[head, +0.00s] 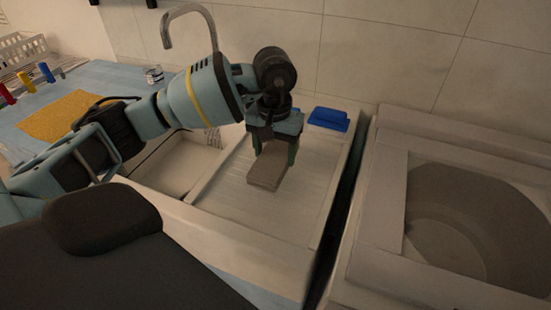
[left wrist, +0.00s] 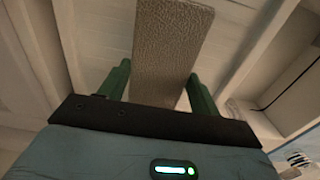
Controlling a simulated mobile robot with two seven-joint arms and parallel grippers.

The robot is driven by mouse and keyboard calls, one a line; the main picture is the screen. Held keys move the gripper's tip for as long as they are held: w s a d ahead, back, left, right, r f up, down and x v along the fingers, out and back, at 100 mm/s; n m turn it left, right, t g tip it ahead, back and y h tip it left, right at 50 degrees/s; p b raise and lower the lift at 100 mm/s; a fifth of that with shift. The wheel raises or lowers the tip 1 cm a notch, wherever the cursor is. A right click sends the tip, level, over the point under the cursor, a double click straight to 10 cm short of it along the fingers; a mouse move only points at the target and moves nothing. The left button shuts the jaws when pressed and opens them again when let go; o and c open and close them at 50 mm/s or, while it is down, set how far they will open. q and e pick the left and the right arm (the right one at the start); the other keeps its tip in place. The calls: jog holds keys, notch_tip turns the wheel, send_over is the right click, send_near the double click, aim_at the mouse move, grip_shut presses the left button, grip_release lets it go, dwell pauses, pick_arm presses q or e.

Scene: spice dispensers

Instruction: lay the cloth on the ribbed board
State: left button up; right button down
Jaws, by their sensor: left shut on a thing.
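A folded grey-brown cloth (head: 266,170) with a textured surface hangs in my left gripper (head: 275,148), which points down over the ribbed board. The left wrist view shows the cloth (left wrist: 170,45) as a flat strip between the two green fingers of the gripper (left wrist: 160,85), which are shut on it. The pale ribbed board (head: 305,205) lies beside the sink, below the cloth. I cannot tell whether the cloth's lower end touches the board. My right gripper is not in view.
The sink basin (head: 180,165) is left of the board, with a tap (head: 190,12) behind it. A blue object (head: 328,118) lies at the board's back edge. A yellow mat (head: 65,117) lies on the blue counter at left. A round basin (head: 470,230) is at right. The board's front is clear.

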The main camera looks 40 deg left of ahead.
aim_at(276, 153)
pick_arm(q)
jog(key=shift+w, duration=0.25)
jog(key=shift+w+a+f, duration=0.1)
jog(key=shift+f, duration=1.7)
jog(key=shift+f, duration=0.2)
jog(key=o, duration=1)
jog(key=shift+r, duration=0.2)
notch_tip(276, 153, up, 12)
jog(key=shift+r, duration=0.1)
